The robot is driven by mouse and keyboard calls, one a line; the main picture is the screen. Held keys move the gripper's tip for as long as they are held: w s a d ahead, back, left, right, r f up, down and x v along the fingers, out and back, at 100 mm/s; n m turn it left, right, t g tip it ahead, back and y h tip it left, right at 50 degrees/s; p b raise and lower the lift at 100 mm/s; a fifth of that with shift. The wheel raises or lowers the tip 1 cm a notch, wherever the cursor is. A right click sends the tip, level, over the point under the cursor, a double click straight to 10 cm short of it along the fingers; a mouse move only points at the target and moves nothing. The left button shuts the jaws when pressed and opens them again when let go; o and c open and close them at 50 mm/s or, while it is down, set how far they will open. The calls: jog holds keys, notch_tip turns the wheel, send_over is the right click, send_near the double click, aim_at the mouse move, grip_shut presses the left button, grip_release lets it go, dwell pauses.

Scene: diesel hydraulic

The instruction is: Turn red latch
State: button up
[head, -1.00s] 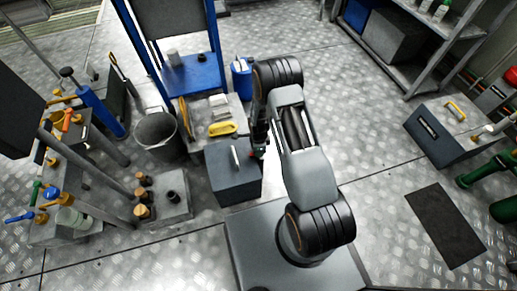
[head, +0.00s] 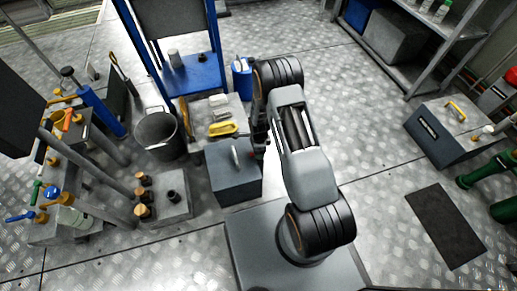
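My gripper (head: 257,143) hangs beside the upper right edge of a dark grey box (head: 236,185), partly hidden by my own arm. Its fingers are small and dark, so I cannot tell whether they are open or shut. A pale grey lever or plate (head: 235,154) stands on top of the box, to the left of the gripper and apart from it. I cannot make out a red latch near the gripper; my arm covers part of that area.
A bench with a yellow-handled item (head: 222,129) stands behind the box. A dark bucket (head: 161,136) and a grey block with fittings (head: 163,198) are to the left. A blue canister (head: 242,78) stands behind. Open floor lies right of my arm.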

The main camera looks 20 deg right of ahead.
notch_tip(320, 180, up, 14)
jog(key=p, duration=0.5)
jog(key=shift+f, duration=0.1)
dwell(0.4)
